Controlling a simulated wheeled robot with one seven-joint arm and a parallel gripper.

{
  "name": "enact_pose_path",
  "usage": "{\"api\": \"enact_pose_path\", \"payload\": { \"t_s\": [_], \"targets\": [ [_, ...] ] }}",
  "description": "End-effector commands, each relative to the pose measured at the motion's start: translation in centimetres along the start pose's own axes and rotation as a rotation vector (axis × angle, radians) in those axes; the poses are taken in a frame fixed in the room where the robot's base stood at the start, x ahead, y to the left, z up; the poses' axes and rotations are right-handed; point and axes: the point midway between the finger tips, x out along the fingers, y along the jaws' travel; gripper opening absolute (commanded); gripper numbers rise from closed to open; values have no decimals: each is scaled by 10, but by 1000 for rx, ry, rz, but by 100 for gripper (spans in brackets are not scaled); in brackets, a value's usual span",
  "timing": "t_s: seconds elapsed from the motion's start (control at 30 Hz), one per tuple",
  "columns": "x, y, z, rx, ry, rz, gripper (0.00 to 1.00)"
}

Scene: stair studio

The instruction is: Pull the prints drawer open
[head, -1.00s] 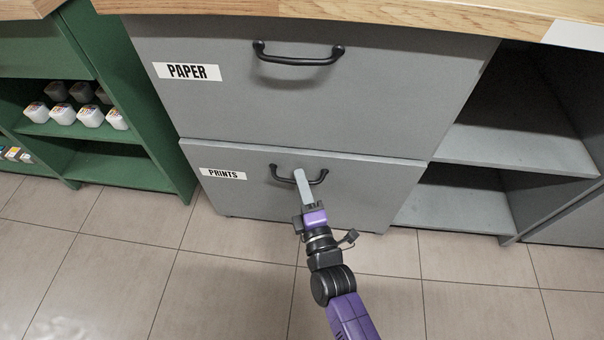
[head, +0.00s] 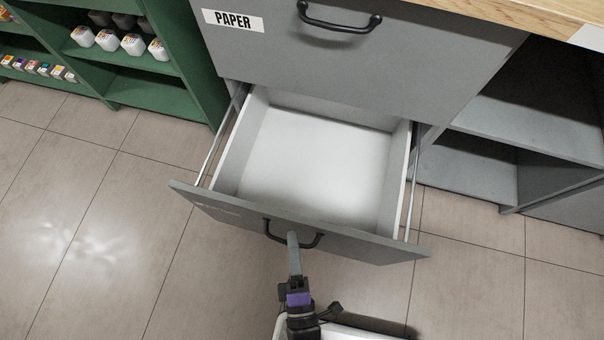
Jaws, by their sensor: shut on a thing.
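The prints drawer (head: 300,226) is pulled well out from the grey cabinet in the head view. Its white inside looks empty, and its rails show on both sides. The front is seen from above, so its label is too foreshortened to read. My gripper (head: 292,240) is at the black bar handle (head: 275,236) on the drawer's front, shut on the handle near its middle. The fingers hide part of the handle.
The shut paper drawer (head: 270,55) with its own black handle (head: 340,22) is above, under a wooden worktop (head: 480,20). A green shelf (head: 180,60) with bottles stands left. Open grey shelves (head: 470,170) are right. The tiled floor (head: 90,220) at left is clear.

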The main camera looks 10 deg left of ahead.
Motion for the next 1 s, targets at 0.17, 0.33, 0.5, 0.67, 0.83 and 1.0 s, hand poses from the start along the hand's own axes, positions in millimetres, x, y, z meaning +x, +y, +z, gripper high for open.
{"api": "enact_pose_path", "payload": {
  "t_s": [0.17,0.33,0.5,0.67,0.83,1.0],
  "targets": [
    [-32,2,-12,0,-5,-2,0],
    [-48,4,-18,-1,-4,-1,0],
    [-53,5,-20,-1,-4,0,0],
    [-53,5,-20,-1,-4,0,0],
    [-53,4,-20,-2,-4,0,14],
    [-53,5,-21,-2,-2,0,32]
  ]
}}
